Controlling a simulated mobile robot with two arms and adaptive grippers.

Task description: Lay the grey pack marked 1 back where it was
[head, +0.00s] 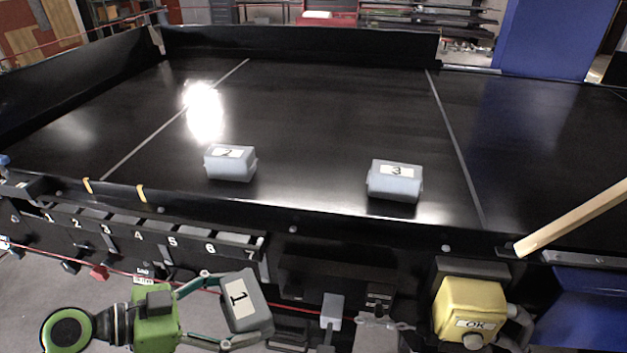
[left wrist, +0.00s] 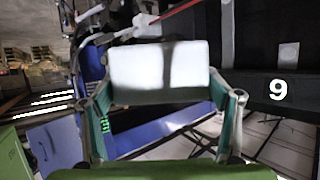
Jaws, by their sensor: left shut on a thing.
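The grey pack marked 1 (head: 246,302) is held in my left gripper (head: 240,306), in front of the black conveyor's near edge and below the numbered row. The pack is tilted, its label facing up. In the left wrist view the pack (left wrist: 160,68) sits between the fingers of my left gripper (left wrist: 163,100), its near face pale and unmarked. The grey pack marked 2 (head: 230,164) and the grey pack marked 3 (head: 394,181) lie on the black conveyor (head: 310,110). My right gripper is not in view.
A numbered row of slots (head: 150,232) runs along the conveyor's near side. A yellow box marked OK (head: 470,308) stands at front right. A wooden bar (head: 572,218) slants over the right edge. The belt is clear left of pack 2 and between packs 2 and 3.

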